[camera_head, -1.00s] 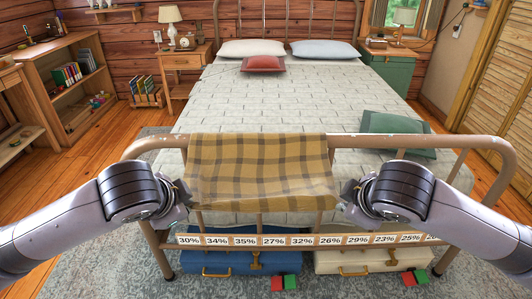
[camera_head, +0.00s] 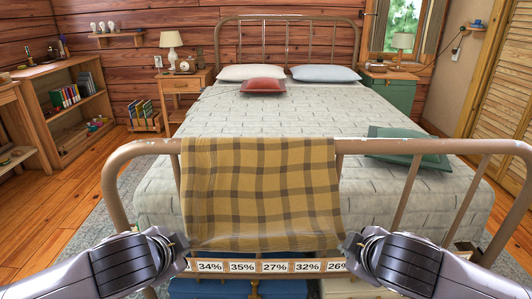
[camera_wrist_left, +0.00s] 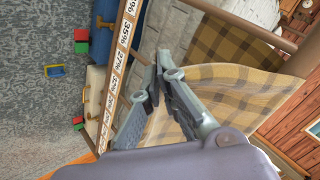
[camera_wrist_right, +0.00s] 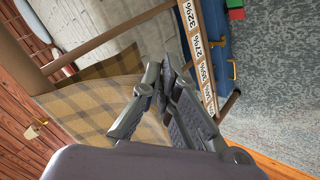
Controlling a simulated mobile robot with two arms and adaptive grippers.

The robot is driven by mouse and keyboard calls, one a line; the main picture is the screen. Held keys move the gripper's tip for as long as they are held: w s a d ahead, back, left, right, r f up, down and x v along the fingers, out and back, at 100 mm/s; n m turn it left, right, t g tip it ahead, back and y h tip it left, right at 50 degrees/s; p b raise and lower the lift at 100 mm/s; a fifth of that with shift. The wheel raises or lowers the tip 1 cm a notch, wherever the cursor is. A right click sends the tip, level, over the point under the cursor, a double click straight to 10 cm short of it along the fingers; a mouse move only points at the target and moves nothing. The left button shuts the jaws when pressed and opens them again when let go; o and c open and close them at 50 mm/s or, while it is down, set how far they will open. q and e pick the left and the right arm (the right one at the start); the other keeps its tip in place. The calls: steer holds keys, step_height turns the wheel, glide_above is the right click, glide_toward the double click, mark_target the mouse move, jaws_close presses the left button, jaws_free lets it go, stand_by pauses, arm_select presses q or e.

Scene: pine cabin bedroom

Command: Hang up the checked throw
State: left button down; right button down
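The checked throw (camera_head: 262,195), mustard with brown bands, hangs over the top rail of the bed's metal footboard (camera_head: 400,146). Its front part falls fairly flat to near the percentage strip. My left gripper (camera_head: 184,254) is at its lower left corner, and my right gripper (camera_head: 347,250) is at its lower right corner. In the left wrist view the fingers (camera_wrist_left: 156,75) close on the cloth edge (camera_wrist_left: 215,95). In the right wrist view the fingers (camera_wrist_right: 162,82) close on the other edge (camera_wrist_right: 95,105).
A strip with printed percentages (camera_head: 275,267) runs across the lower footboard. Blue (camera_head: 215,289) and cream (camera_head: 350,289) cases lie under the bed. A green pillow (camera_head: 408,148) lies on the bed at right. The rail is bare on both sides of the throw.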

arm_select(q)
steer(key=c, duration=1.6)
jaws_free()
arm_select(e)
steer(key=c, duration=1.6)
jaws_free()
arm_select(q)
steer(key=shift+s, duration=0.1)
arm_select(e)
steer(key=shift+s, duration=0.1)
